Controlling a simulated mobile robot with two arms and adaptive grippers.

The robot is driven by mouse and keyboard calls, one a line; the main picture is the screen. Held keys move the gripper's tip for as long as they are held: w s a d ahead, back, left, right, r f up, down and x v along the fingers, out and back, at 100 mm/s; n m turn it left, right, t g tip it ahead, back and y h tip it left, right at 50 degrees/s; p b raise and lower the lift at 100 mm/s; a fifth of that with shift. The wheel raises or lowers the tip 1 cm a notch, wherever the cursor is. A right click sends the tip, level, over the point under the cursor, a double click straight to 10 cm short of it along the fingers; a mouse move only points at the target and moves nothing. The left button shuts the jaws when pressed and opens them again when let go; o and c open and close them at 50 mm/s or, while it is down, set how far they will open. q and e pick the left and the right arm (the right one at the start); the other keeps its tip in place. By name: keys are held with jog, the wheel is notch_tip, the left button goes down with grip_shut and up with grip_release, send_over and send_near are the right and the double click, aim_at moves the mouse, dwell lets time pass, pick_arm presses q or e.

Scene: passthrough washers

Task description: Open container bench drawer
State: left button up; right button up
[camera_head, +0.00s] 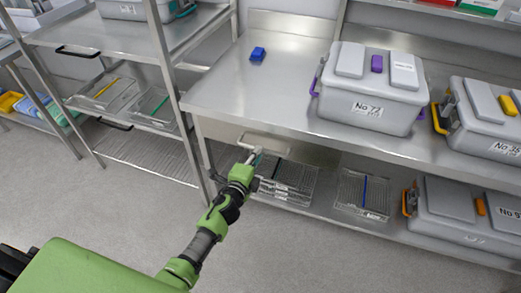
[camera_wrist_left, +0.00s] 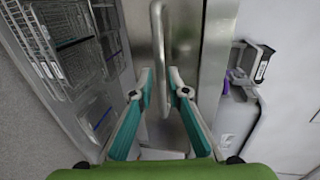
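The bench drawer (camera_head: 310,153) is a steel front under the worktop, and it looks closed. Its pale bar handle (camera_head: 263,143) sticks out in front. In the left wrist view the handle (camera_wrist_left: 157,45) runs upright in the picture, in front of the steel drawer face (camera_wrist_left: 190,45). My left gripper (camera_head: 255,157) is at the handle. Its two teal-padded fingers (camera_wrist_left: 161,78) stand apart, one on each side of the bar, with visible gaps, so it is open. My right gripper is not in view.
Wire baskets (camera_head: 290,183) and another grey container (camera_head: 450,208) sit on the lower shelf. A steel rack (camera_head: 150,52) stands at left. The floor (camera_head: 90,210) in front is clear.

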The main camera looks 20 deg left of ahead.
pick_arm(q)
jog(key=x, duration=0.3)
jog(key=shift+w+b, duration=0.3)
grip_shut()
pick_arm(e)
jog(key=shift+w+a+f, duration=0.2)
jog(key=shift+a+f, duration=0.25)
pick_arm(q)
jog(key=shift+d+f, duration=0.1)
jog(key=shift+f, duration=0.05)
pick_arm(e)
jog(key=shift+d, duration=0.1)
